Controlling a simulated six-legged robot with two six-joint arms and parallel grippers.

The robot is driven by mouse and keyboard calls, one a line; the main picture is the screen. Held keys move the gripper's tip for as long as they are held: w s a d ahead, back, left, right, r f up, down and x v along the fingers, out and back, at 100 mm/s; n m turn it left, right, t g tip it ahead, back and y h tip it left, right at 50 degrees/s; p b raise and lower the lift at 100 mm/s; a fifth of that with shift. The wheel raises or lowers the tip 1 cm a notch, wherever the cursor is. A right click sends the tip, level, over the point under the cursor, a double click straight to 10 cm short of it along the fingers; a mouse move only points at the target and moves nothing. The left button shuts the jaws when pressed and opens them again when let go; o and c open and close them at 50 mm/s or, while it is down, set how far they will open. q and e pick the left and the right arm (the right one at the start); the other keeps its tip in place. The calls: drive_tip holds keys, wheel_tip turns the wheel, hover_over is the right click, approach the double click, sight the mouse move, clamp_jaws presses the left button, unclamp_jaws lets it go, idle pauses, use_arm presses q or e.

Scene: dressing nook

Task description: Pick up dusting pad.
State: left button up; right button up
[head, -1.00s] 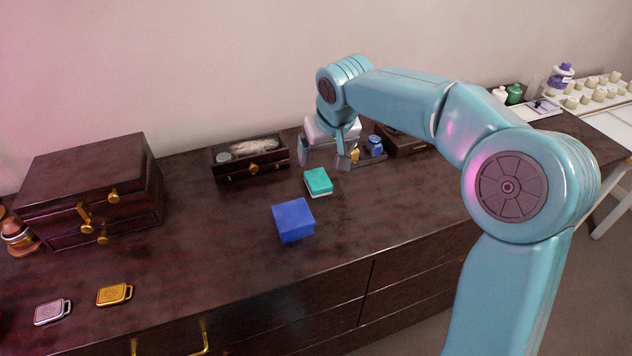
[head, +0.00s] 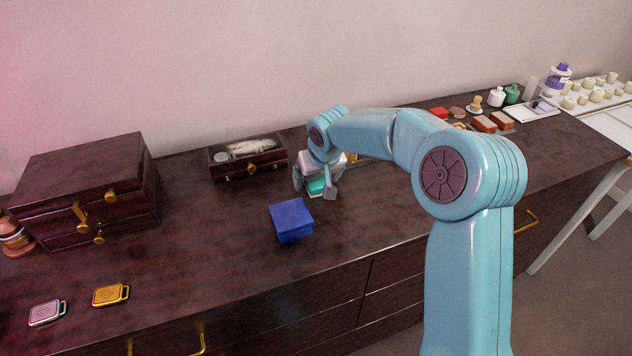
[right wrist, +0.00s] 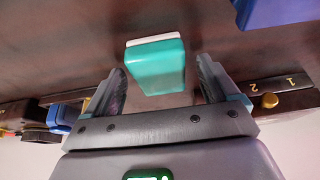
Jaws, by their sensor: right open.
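The dusting pad, a teal block with a white layer, lies on the dark dresser top. In the head view the teal pad (head: 316,187) is partly hidden behind my right gripper (head: 315,193). In the right wrist view the pad (right wrist: 156,68) sits between and just ahead of the two fingers of the open right gripper (right wrist: 160,85), with a gap on both sides. My left gripper is not in view.
A blue box (head: 291,220) stands just in front of the pad. A small open drawer box (head: 250,168) is behind it to the left. A dark jewelry chest (head: 85,190) stands at left. Two small tags, gold (head: 111,295) and pinkish (head: 46,313), lie at front left.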

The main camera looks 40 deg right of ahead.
sight(317, 179)
drive_tip(key=c, duration=1.1)
drive_tip(key=shift+c, duration=0.2)
wheel_tip(317, 179, up, 20)
drive_tip(key=p, duration=0.4)
